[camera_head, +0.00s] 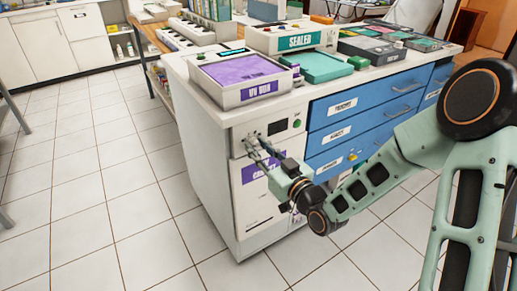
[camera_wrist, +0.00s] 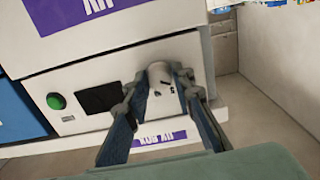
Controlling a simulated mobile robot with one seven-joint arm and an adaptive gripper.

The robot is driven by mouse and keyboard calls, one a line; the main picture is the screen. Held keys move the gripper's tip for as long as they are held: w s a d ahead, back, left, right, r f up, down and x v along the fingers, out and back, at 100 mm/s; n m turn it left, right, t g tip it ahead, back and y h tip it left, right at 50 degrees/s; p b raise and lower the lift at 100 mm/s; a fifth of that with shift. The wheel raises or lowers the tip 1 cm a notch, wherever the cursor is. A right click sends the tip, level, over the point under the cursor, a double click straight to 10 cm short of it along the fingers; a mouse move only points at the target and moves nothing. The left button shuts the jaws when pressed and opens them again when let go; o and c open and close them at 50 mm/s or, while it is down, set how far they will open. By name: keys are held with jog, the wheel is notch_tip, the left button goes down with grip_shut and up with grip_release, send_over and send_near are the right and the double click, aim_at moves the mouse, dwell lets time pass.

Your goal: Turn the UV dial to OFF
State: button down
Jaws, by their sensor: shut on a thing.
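The UV dial (camera_wrist: 161,82) is a pale round knob with small dark marks on the white front panel (camera_wrist: 76,74) of the cabinet. My gripper (camera_wrist: 160,78) has one finger on each side of the knob and is shut on it. The wrist picture is upside down, and I cannot read which setting the dial points to. In the head view my gripper (camera_head: 254,143) reaches the upper left of the cabinet front, and its fingers mostly hide the dial.
A black display (camera_head: 278,127) and a green button (camera_head: 297,124) sit right of the dial. Blue drawers (camera_head: 340,107) with handles stand further right, close to my arm. A tray with a purple top (camera_head: 240,69) lies on the counter above. The tiled floor (camera_head: 110,180) at left is clear.

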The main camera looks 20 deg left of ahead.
jog(key=c, duration=1.6)
grip_release()
jog(key=v, duration=0.7)
jog(key=shift+s+d, duration=0.15)
jog(key=shift+s, duration=0.05)
